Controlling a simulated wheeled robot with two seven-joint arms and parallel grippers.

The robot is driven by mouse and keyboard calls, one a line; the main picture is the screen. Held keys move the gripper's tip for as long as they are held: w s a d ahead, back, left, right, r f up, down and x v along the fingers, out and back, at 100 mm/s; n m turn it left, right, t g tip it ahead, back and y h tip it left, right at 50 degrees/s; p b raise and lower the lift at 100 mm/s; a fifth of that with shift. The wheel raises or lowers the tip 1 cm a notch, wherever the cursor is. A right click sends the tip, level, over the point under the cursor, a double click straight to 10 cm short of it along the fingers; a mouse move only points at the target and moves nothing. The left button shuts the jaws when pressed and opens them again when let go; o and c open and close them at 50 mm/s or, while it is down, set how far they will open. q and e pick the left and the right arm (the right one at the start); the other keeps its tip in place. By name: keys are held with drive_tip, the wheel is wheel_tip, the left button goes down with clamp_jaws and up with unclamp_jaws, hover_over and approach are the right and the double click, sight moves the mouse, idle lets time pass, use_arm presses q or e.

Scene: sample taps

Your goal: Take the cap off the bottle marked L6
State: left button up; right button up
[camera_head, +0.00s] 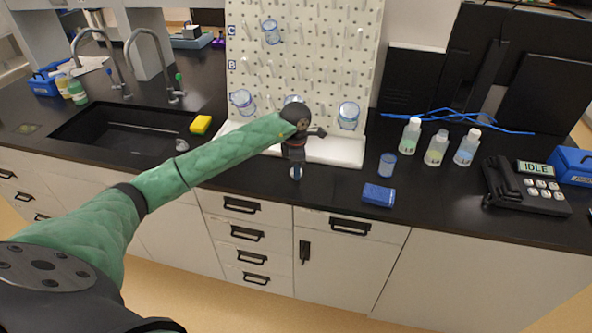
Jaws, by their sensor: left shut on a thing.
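My left gripper (296,170) points down over the bench in front of the pegboard, left of these bottles. It is shut on a small pale, bluish thing that is mostly hidden by the fingers; I cannot tell what it is. My right gripper is not in view.
A white pegboard (300,75) with several clear beakers stands behind my left arm. A small beaker (388,165) and a blue box (378,195) lie between gripper and bottles. A black device (525,187) reading IDLE is at right. A sink (125,130) is at left.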

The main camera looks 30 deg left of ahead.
use_arm(q)
drive_tip(key=shift+f+p, duration=0.4)
drive_tip(key=shift+f, duration=0.65)
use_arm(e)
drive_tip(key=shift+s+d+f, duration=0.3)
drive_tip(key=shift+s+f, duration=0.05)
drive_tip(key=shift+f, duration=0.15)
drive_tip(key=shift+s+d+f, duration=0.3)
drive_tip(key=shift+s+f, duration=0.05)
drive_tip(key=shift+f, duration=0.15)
use_arm(q)
drive_tip(key=shift+f, duration=0.1)
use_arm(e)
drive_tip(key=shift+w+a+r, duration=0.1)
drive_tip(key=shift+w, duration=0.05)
use_arm(q)
drive_tip(key=o, duration=1.1)
drive_tip(key=shift+c, duration=0.2)
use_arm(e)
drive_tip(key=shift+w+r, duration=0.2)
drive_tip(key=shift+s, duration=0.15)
